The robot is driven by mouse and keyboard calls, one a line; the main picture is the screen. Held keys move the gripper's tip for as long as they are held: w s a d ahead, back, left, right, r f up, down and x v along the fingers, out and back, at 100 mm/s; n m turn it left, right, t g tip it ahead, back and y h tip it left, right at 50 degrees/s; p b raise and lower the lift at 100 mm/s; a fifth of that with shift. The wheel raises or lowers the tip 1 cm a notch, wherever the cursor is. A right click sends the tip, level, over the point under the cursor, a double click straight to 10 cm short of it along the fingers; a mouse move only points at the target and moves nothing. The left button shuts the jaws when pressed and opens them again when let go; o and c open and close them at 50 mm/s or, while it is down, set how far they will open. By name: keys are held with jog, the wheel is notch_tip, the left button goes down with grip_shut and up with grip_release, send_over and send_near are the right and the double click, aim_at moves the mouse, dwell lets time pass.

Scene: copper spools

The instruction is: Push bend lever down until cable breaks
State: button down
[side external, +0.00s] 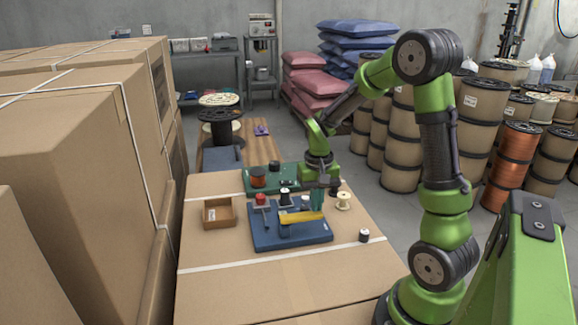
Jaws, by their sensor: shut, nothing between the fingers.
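A blue fixture board (268,237) lies on the cardboard-topped work surface. A yellow lever (301,217) lies near level above the board's middle. It looks like the bend lever. A small red-topped post (261,199) stands at the board's left. My gripper (317,207) points down at the lever's right end, with its fingers shut and nothing between them. It is at or just behind the lever; I cannot tell if they touch. The cable is too small to make out.
A small open brown box (217,213) stands left of the board. A cream spool (343,201) and a small dark spool (364,235) stand at the right. The front of the surface is clear.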

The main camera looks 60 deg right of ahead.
jog(key=shift+f, duration=1.5)
jog(key=shift+w+r, duration=0.1)
dwell(0.3)
jog(key=shift+r, duration=3.7)
jog(key=shift+f, duration=0.1)
